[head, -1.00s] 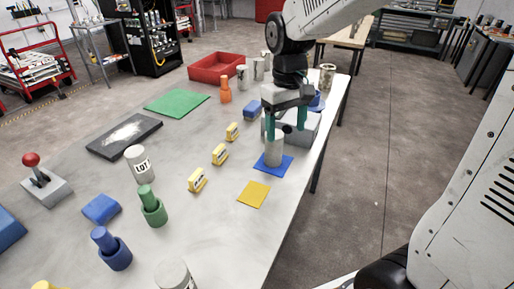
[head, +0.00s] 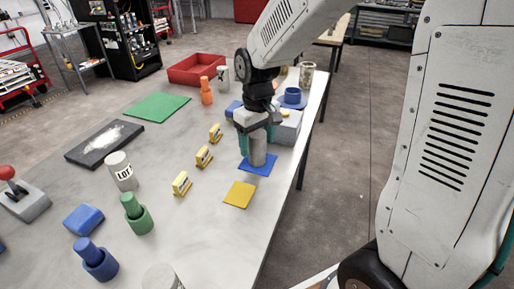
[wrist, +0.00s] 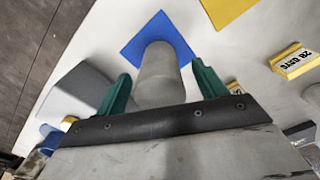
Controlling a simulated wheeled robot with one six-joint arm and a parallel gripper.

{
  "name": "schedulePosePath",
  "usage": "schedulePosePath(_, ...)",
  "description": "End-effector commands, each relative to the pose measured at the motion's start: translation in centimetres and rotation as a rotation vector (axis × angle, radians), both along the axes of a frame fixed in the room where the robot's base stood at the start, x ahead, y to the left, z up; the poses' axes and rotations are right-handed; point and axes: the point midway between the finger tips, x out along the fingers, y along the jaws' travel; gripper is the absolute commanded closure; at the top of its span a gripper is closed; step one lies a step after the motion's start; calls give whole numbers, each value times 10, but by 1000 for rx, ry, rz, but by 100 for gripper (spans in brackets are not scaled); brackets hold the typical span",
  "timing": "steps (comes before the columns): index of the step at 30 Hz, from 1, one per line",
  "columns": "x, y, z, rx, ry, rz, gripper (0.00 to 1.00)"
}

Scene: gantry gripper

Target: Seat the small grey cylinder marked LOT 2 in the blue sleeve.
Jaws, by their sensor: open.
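A plain grey cylinder (head: 257,150) stands upright on a blue mat (head: 250,171); no marking shows on its visible side. My gripper (head: 257,143) is open around its upper part. In the wrist view the cylinder (wrist: 160,80) stands between my two green fingers (wrist: 161,72), with no clear contact. A larger grey cylinder (head: 121,170) at the left shows "LOT"; its number is not readable. An empty-looking blue sleeve (head: 292,97) stands at the back right by a grey block. Another blue sleeve (head: 101,265) at the front left holds a blue cylinder.
A yellow mat (head: 239,194) lies in front of the blue mat. A green sleeve (head: 139,221) holds a green cylinder. The grey block (head: 287,128) stands close behind my gripper. The table's right edge is near.

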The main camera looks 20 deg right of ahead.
Motion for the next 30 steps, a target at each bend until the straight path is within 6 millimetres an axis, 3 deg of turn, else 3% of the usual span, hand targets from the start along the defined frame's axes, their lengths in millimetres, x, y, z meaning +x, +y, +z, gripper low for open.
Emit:
schedulePosePath(2,0,0,0,0,0,0,35)
schedulePosePath(6,0,0,0,0,0,0,74)
schedulePosePath(9,0,0,1,1,-2,0,98)
schedulePosePath(20,1,0,7,0,-4,0,98)
schedulePosePath(27,1,0,37,1,-6,0,98)
schedulePosePath(30,-18,0,39,0,-2,0,98)
